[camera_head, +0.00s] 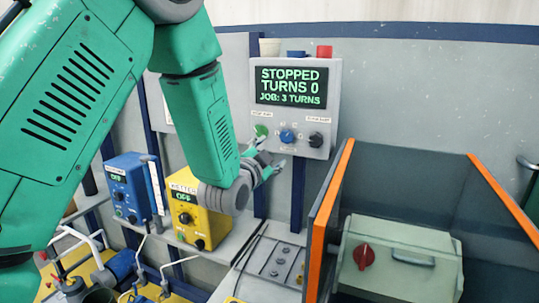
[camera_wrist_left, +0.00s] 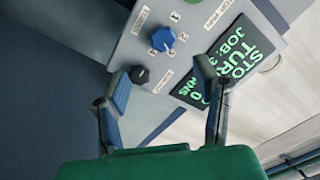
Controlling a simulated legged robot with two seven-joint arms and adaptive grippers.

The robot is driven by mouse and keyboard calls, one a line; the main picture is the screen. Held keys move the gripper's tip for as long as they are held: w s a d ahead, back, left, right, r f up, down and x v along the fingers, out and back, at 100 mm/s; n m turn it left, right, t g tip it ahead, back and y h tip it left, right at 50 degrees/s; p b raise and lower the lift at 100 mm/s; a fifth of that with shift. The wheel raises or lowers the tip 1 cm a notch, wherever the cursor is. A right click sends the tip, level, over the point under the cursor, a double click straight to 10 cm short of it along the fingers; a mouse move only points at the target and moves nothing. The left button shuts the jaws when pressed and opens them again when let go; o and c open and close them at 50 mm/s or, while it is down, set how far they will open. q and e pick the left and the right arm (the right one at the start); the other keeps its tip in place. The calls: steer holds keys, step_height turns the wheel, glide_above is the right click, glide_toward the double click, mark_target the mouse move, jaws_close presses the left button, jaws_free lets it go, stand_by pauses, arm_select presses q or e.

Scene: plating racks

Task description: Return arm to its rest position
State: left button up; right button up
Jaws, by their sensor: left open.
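My left arm comes in from the left of the head view, and my left gripper (camera_head: 267,164) is just below the control box (camera_head: 334,105) on the wall. In the left wrist view, my left gripper (camera_wrist_left: 165,82) has its two fingers spread apart, with nothing between them. Beyond the fingers are the box's blue knob (camera_wrist_left: 163,38), black knob (camera_wrist_left: 139,74) and tilted display (camera_wrist_left: 232,57). In the head view the display (camera_head: 290,87) reads STOPPED, TURNS 0, JOB: 3 TURNS. A green button (camera_head: 260,131) sits left of the blue knob (camera_head: 287,136). I do not see my right gripper.
A blue box (camera_head: 128,185) and a yellow box (camera_head: 187,213) with OFF displays stand on a shelf below my arm. Right of it, orange-edged dark panels (camera_head: 327,220) flank a pale case (camera_head: 398,255) with a red knob (camera_head: 363,257). The wall area at upper right is clear.

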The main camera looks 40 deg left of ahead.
arm_select(q)
steer(key=shift+s, duration=0.35)
steer(key=shift+f, duration=0.1)
